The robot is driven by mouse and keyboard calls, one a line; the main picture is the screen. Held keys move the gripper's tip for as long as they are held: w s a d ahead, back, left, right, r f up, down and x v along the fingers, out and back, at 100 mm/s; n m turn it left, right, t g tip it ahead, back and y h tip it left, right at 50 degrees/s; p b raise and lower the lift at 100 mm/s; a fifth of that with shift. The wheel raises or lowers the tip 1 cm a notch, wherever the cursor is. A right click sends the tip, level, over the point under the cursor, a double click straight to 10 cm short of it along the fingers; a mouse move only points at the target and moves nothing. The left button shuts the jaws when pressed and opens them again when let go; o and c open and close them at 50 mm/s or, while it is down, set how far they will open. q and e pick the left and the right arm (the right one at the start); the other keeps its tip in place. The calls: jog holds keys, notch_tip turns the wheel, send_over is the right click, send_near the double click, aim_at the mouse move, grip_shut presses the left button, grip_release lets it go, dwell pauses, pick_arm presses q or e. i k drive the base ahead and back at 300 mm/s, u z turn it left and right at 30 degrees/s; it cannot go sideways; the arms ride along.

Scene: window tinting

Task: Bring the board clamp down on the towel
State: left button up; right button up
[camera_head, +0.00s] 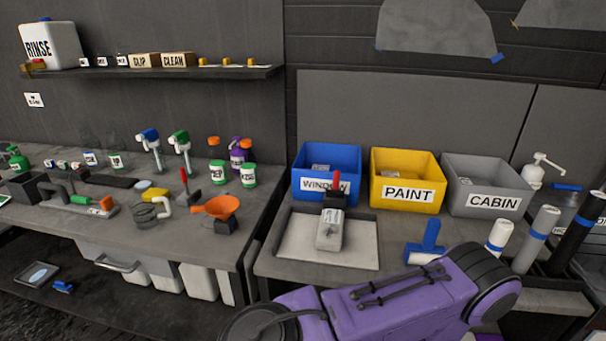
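A pale board (362,255) with a grey rim lies on the right bench in front of the blue bin. On it is a light grey, block-like folded piece with a small label, which looks like the towel (329,236). At its far end a dark clamp (336,203) stands with its red lever pointing up. I cannot tell whether the clamp's jaw touches the towel. Neither of my grippers is in view; only a purple link of my arm shows at the bottom, in front of the bench.
Blue (328,158), yellow (407,165) and grey (486,172) bins stand behind the board. A blue-handled tool (425,245) and several rolls (535,238) are to its right.

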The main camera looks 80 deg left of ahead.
aim_at(335, 192)
jog(key=k, duration=0.35)
jog(key=u, duration=1)
